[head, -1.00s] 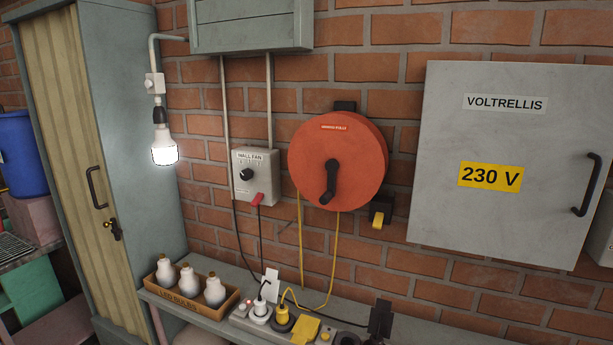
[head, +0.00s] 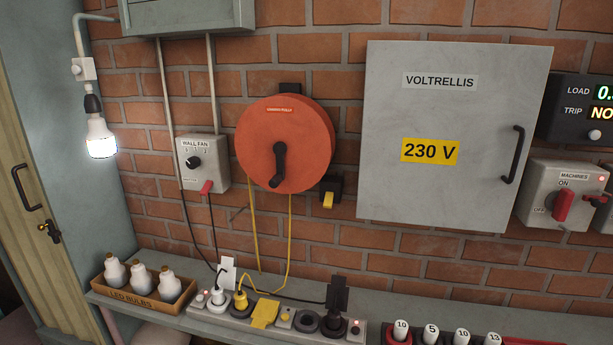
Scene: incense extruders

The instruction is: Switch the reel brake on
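An orange-red cable reel (head: 308,150) with a black crank handle (head: 279,165) hangs on the brick wall, left of the grey cabinet. A yellow cable runs down from it. At its lower right is a small black box (head: 331,186) with a yellow lever (head: 328,200) that points down and outward. It carries no readable label, so I cannot tell for sure that it is the reel brake. My gripper is not in view.
A fan control box (head: 203,163) with a red lever is left of the reel. A power strip (head: 268,314) with plugs and a box of bulbs (head: 142,292) stand on the shelf below. A 230 V cabinet (head: 455,190) and a machines switch (head: 565,200) are on the right.

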